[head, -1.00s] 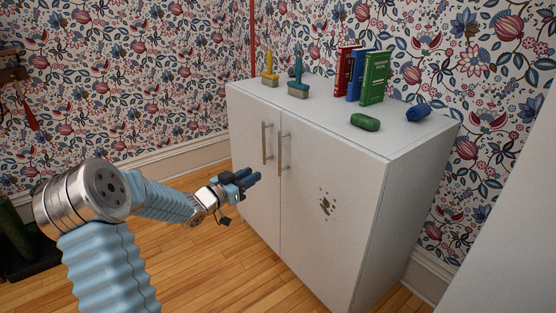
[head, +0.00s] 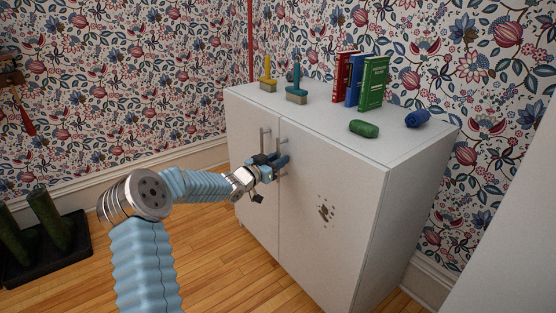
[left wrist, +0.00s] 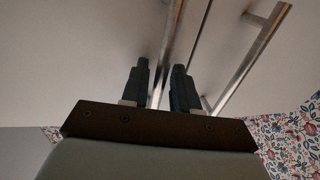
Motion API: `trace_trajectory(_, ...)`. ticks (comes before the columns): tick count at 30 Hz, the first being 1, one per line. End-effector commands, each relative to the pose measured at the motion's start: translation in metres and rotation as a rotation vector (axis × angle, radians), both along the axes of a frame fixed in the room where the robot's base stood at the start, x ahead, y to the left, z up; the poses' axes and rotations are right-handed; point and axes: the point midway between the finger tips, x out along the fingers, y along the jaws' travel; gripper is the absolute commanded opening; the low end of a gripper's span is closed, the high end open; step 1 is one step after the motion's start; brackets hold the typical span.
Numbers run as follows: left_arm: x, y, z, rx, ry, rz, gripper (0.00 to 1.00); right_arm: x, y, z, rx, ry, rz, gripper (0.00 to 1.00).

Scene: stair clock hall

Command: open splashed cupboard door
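The splashed door (head: 335,185) is the right-hand door of a white cupboard, with brown splash marks (head: 325,211) at mid-height. It stands shut, level with the plain left door (head: 247,160). Its upright metal bar handle (head: 282,134) is near the seam; my left gripper (head: 277,162) covers its lower part. In the left wrist view, the gripper's two dark fingers (left wrist: 160,85) are apart, with a metal bar (left wrist: 172,45) running between them. Whether they touch it I cannot tell. The other handle (left wrist: 252,60) lies to the right there. My right gripper is out of view.
On the cupboard top (head: 320,115) stand red, blue and green books (head: 362,80), two brushes (head: 296,90), and green (head: 364,129) and blue (head: 417,118) rolls. A black tray (head: 60,262) with green boots is at left. Wooden floor (head: 215,260) before the cupboard is clear.

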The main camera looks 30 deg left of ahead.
Motion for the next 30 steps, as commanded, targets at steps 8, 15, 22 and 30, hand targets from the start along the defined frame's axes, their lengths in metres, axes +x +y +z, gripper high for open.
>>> trace_trajectory(8,0.0,0.0,0.0,0.0,0.0,0.0,0.14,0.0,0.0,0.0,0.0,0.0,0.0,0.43)
trace_trajectory(15,0.0,0.0,0.0,0.0,0.0,0.0,0.0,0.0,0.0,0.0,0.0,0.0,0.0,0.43)
trace_trajectory(22,-0.002,0.0,-0.001,0.0,0.0,0.003,0.0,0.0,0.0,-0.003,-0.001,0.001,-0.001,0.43)
trace_trajectory(30,-0.027,0.007,-0.008,0.004,0.0,0.082,0.0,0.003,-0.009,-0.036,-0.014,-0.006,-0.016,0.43)
